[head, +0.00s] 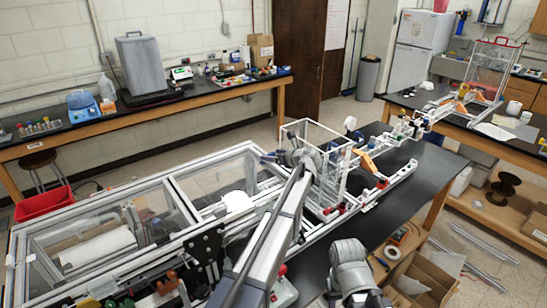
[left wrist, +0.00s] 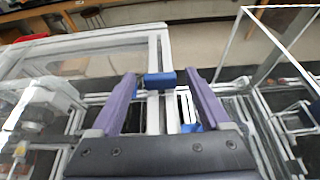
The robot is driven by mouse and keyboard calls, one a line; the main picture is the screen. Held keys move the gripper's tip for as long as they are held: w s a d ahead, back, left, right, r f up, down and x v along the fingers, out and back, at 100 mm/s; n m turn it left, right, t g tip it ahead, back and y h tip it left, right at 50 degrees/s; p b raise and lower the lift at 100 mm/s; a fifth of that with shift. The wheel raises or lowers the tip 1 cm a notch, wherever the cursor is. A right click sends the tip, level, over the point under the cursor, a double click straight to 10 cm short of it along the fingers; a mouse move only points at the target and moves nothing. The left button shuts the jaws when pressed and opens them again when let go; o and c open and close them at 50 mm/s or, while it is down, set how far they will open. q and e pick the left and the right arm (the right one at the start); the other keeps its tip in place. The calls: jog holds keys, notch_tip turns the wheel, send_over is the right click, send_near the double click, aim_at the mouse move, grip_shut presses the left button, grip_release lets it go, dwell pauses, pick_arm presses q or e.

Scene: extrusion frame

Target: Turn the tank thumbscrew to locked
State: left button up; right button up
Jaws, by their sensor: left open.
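The clear tank (head: 335,185) with pale edges stands on the extrusion frame in the head view. My left gripper (head: 272,157) is at the tank's left side, its fingers pointing left. In the left wrist view my left gripper (left wrist: 161,78) is open, with its two purple fingers apart. A small blue block (left wrist: 160,80) on a pale rail shows between the fingertips; I cannot tell whether they touch it or whether it is the thumbscrew. The thumbscrew cannot be told for sure in either view. My right gripper is not in view.
The long aluminium frame (head: 182,185) with clear panels fills the lower left of the head view. The black table (head: 425,190) has bare room right of the tank. A red bin (head: 43,203) stands at the left, and an open cardboard box (head: 428,275) at the lower right.

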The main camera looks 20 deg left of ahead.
pick_arm(q)
grip_shut()
dwell(0.5)
jog(key=shift+s, duration=0.1)
jog(key=m+t+h, duration=0.2)
jog(key=shift+s+a+m+t, duration=0.2)
jog(key=shift+s+m+t, duration=0.1)
jog(key=shift+m, duration=0.1)
jog(key=shift+w+a+m+t+h, duration=0.1)
jog(key=shift+m+t+h, duration=0.45)
jog(key=shift+m+h, duration=0.5)
jog(key=shift+a+m+t+h, duration=0.1)
jog(key=shift+m+t+h, duration=0.45)
jog(key=shift+m+h, duration=0.8)
jog(key=shift+h, duration=0.3)
grip_release()
